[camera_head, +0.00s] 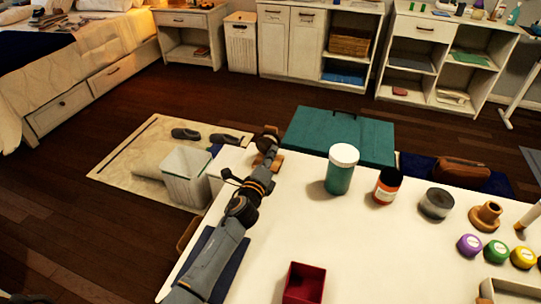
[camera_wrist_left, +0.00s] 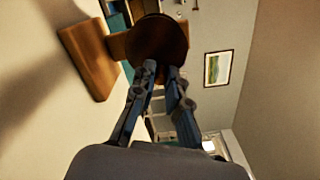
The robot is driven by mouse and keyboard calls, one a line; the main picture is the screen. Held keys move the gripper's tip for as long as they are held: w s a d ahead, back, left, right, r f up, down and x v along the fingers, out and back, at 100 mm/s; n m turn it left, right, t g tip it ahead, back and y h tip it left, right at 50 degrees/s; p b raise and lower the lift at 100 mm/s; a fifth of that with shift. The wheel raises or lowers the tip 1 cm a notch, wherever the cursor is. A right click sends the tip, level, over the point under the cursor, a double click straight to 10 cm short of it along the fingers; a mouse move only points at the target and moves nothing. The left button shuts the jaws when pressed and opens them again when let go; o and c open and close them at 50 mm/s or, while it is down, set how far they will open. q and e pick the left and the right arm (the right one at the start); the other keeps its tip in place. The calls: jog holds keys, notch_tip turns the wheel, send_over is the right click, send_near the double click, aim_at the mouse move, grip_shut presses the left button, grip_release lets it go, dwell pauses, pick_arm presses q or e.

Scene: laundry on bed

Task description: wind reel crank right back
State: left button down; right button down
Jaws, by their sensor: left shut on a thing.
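The wooden reel (camera_head: 276,160) stands at the far left corner of the white table, mostly hidden behind my left gripper (camera_head: 267,146). In the left wrist view, the reel's dark brown round disc (camera_wrist_left: 157,38) is straight ahead, with a lighter wooden block (camera_wrist_left: 88,60) to its left. My left gripper (camera_wrist_left: 166,78) has its fingertips at the disc's lower edge and is shut on a part of the reel, apparently the crank. The crank's grip itself is hidden, so its angle cannot be told. My right gripper is out of view.
On the white table (camera_head: 375,245) stand a teal jar with white lid (camera_head: 341,170), an orange jar (camera_head: 387,186), a grey tin (camera_head: 436,203) and a red box (camera_head: 304,284). A teal case (camera_head: 340,135) lies beyond the table. The table's middle is clear.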

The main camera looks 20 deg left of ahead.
pick_arm(q)
jog(key=shift+f, duration=0.1)
jog(key=c, duration=1.4)
grip_release()
jog(key=shift+o, duration=0.3)
jog(key=shift+s, duration=0.1)
jog(key=s, duration=1.2)
jog(key=shift+a, duration=0.2)
